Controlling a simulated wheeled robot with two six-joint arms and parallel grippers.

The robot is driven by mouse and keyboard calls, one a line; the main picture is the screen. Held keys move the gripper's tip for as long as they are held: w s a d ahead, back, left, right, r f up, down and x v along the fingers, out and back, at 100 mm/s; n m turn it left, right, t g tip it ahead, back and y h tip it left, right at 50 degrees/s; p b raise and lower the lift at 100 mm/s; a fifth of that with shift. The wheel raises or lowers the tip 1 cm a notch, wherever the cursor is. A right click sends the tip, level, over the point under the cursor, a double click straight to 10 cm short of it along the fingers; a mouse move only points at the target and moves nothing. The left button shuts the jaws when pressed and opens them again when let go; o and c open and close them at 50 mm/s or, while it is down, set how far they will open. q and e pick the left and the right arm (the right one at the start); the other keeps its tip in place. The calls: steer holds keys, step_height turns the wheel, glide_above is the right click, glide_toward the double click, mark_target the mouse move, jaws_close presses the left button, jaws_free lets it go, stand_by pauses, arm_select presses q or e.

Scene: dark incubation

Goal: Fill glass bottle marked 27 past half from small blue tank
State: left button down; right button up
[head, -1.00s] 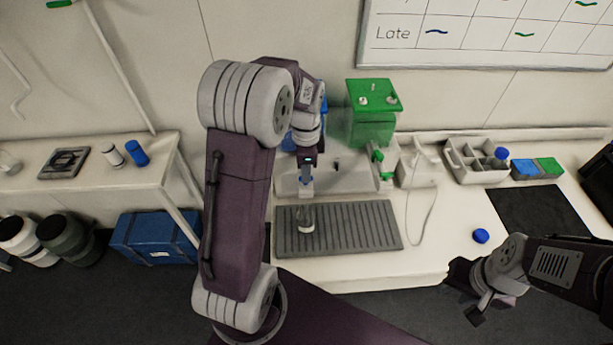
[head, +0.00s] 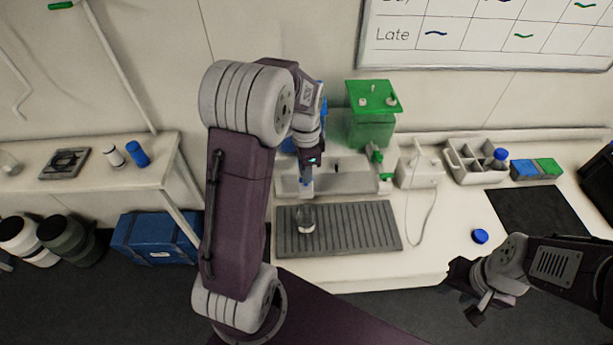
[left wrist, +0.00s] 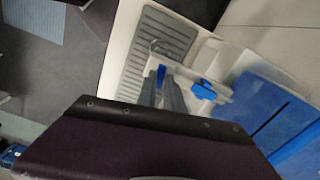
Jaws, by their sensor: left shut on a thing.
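A clear glass bottle (head: 306,222) stands uncapped on the grey ribbed drip tray (head: 360,228); its mark and liquid level cannot be read. It also shows faintly in the left wrist view (left wrist: 158,47). The blue tank (left wrist: 268,108) is mostly hidden behind my left arm in the head view. My left gripper (head: 308,166) is above and behind the bottle, shut on a small blue part at the tank's front, which looks like a tap lever (left wrist: 161,74). My right gripper (head: 490,308) is open and empty at the bench's front right.
A green tank (head: 372,125) with a green tap stands to the right. A blue cap (head: 481,236) lies beside the black mat (head: 540,218). A grey rack (head: 478,165) holds a blue-capped bottle. A side table (head: 90,180) stands at left, above a blue box (head: 155,238).

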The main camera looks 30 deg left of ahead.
arm_select(q)
steer(key=n+p, duration=0.1)
steer(key=n, duration=0.6)
steer(key=shift+r, duration=0.15)
steer(key=n+p, duration=0.1)
steer(key=n, duration=0.2)
steer(key=shift+n, duration=0.7)
stand_by(6.2)
